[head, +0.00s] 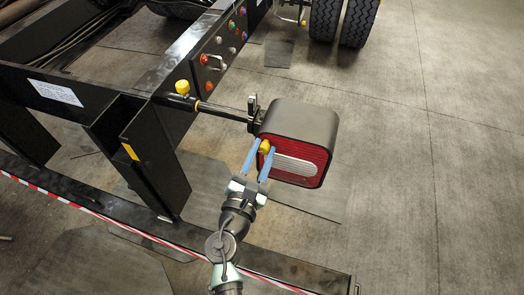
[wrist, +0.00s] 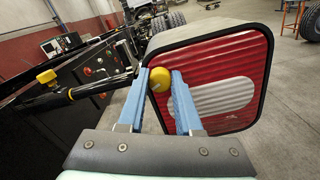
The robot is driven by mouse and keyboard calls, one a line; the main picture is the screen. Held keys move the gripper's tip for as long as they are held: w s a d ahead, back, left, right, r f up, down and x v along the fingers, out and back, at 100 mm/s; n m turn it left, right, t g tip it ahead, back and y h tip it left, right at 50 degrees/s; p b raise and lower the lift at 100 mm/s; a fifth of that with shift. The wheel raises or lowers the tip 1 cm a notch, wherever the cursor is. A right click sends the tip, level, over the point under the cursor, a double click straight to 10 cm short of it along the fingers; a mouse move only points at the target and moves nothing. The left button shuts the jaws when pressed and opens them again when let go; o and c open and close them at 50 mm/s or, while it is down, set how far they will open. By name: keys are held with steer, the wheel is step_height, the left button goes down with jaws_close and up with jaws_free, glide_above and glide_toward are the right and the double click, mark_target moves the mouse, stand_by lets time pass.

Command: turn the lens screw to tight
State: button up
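The lens screw is a yellow knob (head: 265,146) on the ribbed red and white face of the tail lamp (head: 302,154), near its left edge. The knob (wrist: 160,86) also shows between my fingers in the wrist view. My gripper (head: 263,156) has blue fingers, one on each side of the knob, with the tips at the lamp face. In the wrist view my gripper (wrist: 160,82) is around the knob with little or no gap. I cannot tell whether both fingers press on it. The knob's shaft and marks are hidden.
The grey lamp housing (head: 302,120) sits on a black rod (head: 225,110) from the chassis frame. Another yellow knob (head: 182,87) is on the frame beside the rod. A panel with coloured connectors (head: 222,50) is behind. A black beam (head: 300,270) runs low in front. Floor at right is clear.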

jaws_close()
steer(key=shift+f+m+b, duration=0.1)
steer(key=shift+m+b, duration=0.2)
steer(key=shift+b, duration=0.05)
steer(key=m+b, duration=0.3)
steer(key=shift+f+m, duration=0.15)
steer(key=shift+m, duration=0.25)
steer(key=m+b, duration=0.4)
steer(key=m, duration=0.1)
steer(key=m+b, duration=0.4)
steer(key=m, duration=0.1)
steer(key=shift+f+m+b, duration=0.1)
steer(key=shift+m+b, duration=0.2)
steer(key=shift+m, duration=0.1)
steer(key=m+b, duration=0.2)
steer(key=m, duration=0.1)
steer(key=shift+b, duration=0.3)
steer(key=shift+m+b, duration=0.8)
steer(key=shift+m, duration=0.4)
